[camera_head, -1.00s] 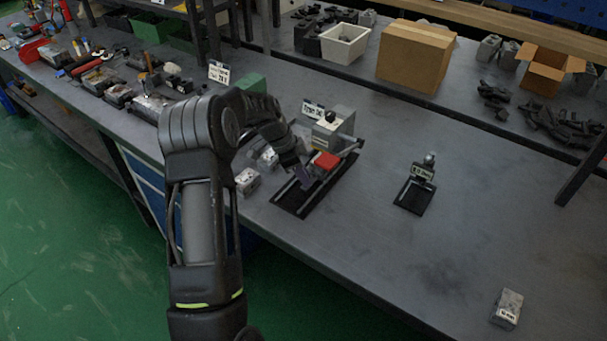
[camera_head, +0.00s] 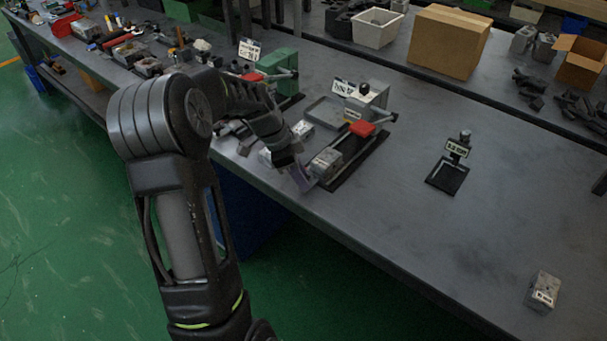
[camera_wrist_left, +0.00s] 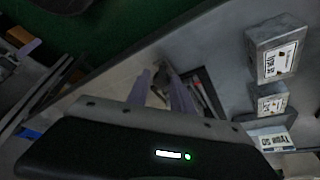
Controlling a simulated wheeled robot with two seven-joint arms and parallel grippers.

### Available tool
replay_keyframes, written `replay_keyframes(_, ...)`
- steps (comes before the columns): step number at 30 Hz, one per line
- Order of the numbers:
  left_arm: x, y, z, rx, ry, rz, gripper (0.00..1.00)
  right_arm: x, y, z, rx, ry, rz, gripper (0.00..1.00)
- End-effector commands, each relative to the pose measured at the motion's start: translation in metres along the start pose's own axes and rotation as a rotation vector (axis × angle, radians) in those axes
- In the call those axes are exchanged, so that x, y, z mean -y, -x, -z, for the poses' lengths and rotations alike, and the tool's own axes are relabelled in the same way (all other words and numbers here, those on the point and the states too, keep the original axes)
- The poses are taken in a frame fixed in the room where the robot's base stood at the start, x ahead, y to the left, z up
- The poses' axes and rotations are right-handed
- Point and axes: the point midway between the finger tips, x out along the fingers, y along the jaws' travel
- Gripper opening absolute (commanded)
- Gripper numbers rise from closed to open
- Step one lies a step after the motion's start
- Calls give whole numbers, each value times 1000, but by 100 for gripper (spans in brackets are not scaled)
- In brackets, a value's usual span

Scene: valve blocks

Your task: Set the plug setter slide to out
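A grey device (camera_head: 374,96) with a small sign stands on the bench. A red block (camera_head: 361,128) sits in front of it, above a long dark track (camera_head: 362,160); I take this red part as the slide, but the sign is too small to read. My left gripper (camera_head: 303,180), with purple fingers, is low near the bench's front edge, left of the track's near end and apart from the red block. My right gripper is not in view.
A grey labelled block (camera_head: 325,163) is close right of the gripper; small blocks (camera_head: 302,128) lie behind. A green device (camera_head: 278,66) stands further left. A black stand (camera_head: 449,175) and a loose block (camera_head: 543,291) are to the right, with clear bench between.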

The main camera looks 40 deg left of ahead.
Motion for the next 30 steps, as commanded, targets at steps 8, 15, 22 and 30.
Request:
replay_keyframes(8, 0, 0, 0, 0, 1, 0, 44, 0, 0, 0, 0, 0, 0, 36)
replay_keyframes(15, 1, 2, 0, -1, 0, 2, 44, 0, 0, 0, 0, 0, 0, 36)
replay_keyframes(22, 2, 26, 0, -1, 1, 6, 44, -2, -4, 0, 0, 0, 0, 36)
replay_keyframes(30, 1, 68, 0, -1, 1, 4, 44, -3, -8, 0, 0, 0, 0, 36)
